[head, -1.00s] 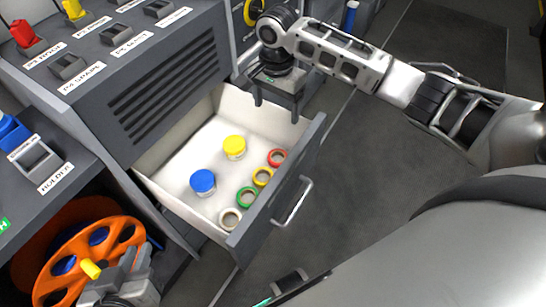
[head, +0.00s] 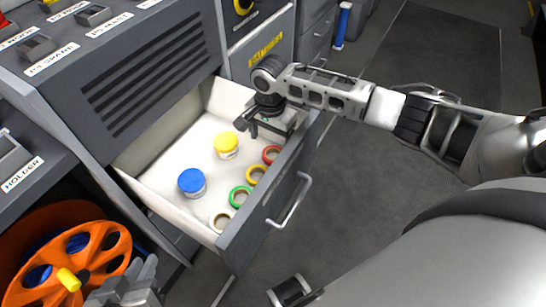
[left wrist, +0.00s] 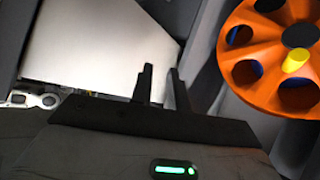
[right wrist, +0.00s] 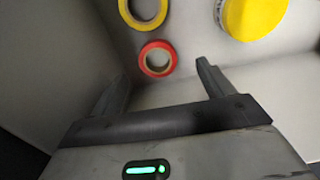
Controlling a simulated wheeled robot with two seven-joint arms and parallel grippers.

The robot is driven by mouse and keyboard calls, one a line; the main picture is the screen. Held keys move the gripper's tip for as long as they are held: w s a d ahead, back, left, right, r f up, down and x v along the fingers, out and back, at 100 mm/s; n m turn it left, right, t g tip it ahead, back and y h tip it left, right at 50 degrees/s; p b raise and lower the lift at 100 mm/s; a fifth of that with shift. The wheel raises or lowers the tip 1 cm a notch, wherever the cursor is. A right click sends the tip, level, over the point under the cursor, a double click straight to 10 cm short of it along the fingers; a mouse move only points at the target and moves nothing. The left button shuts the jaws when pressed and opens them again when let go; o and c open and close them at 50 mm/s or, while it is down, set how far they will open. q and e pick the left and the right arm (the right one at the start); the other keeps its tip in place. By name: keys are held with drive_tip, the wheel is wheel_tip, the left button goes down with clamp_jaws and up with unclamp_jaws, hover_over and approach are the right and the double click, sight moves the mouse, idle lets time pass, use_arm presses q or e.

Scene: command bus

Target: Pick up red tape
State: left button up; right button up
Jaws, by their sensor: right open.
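The red tape (head: 271,154) is a small ring lying on the white floor of the open drawer, near its front panel. It also shows in the right wrist view (right wrist: 157,58), just beyond the fingertips. My right gripper (head: 270,135) is open and empty, above the drawer's far right corner beside the red tape. In the right wrist view its fingers (right wrist: 160,78) are wide apart, with the ring ahead between their lines. My left gripper (head: 125,287) is low at the left, outside the drawer; its fingers (left wrist: 160,80) stand a little apart with nothing between.
The drawer (head: 262,217) also holds a yellow tape (head: 256,175), a green tape (head: 240,197), a pale tape (head: 221,219), a yellow-lidded jar (head: 227,145) and a blue-lidded jar (head: 192,183). An orange reel (head: 75,262) stands near my left gripper.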

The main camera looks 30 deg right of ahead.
sight(273, 158)
drive_tip(key=f, duration=0.1)
drive_tip(key=f+b, duration=0.1)
drive_tip(key=f, duration=0.1)
drive_tip(key=f+b, duration=0.1)
drive_tip(key=shift+s+d+f, duration=0.1)
drive_tip(key=shift+d+f, duration=0.2)
drive_tip(key=shift+f, duration=0.3)
use_arm(q)
drive_tip(key=f, duration=0.2)
drive_tip(key=d+f, duration=0.1)
drive_tip(key=shift+w+f+g, duration=0.15)
drive_tip(key=shift+f+g, duration=0.25)
drive_tip(key=shift+r, duration=0.15)
use_arm(e)
drive_tip(key=c, duration=1.1)
drive_tip(key=shift+o, duration=0.2)
